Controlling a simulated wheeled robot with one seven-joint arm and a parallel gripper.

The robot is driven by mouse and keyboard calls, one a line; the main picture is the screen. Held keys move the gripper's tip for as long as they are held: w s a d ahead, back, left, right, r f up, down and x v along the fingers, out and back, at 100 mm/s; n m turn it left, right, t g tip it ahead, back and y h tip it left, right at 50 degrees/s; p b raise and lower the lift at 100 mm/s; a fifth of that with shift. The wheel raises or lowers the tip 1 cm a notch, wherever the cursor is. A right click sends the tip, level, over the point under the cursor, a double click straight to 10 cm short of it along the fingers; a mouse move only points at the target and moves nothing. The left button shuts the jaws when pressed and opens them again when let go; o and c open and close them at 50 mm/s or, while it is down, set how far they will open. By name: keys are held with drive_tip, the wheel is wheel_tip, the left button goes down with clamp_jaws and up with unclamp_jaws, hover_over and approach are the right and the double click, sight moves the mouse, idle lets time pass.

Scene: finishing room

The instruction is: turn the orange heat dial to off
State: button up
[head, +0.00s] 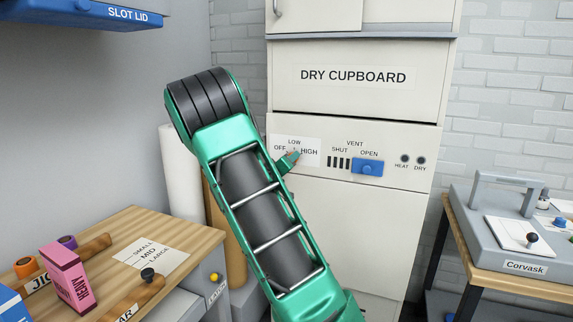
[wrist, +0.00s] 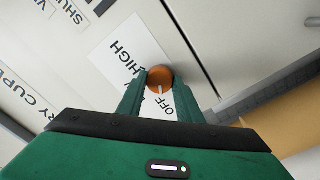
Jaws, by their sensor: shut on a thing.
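The orange heat dial (wrist: 159,75) sits on a white label plate (wrist: 112,52) marked OFF, LOW and HIGH. In the wrist view my gripper (wrist: 160,84) has one finger on each side of the dial and is shut on it. OFF is beside the right finger and HIGH beside the left. In the head view my gripper (head: 290,160) is at the plate on the dry cupboard (head: 352,95), and mostly hides the dial.
A wooden bench (head: 190,232) with a pink box (head: 65,278) is at left. A grey Corvask case (head: 500,235) stands on the right table.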

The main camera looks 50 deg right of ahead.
drive_tip(key=shift+w, duration=0.15)
drive_tip(key=o, duration=1)
drive_tip(key=shift+o, duration=0.2)
drive_tip(key=v, duration=1.1)
drive_tip(key=shift+d+f, duration=0.1)
drive_tip(key=shift+f, duration=0.05)
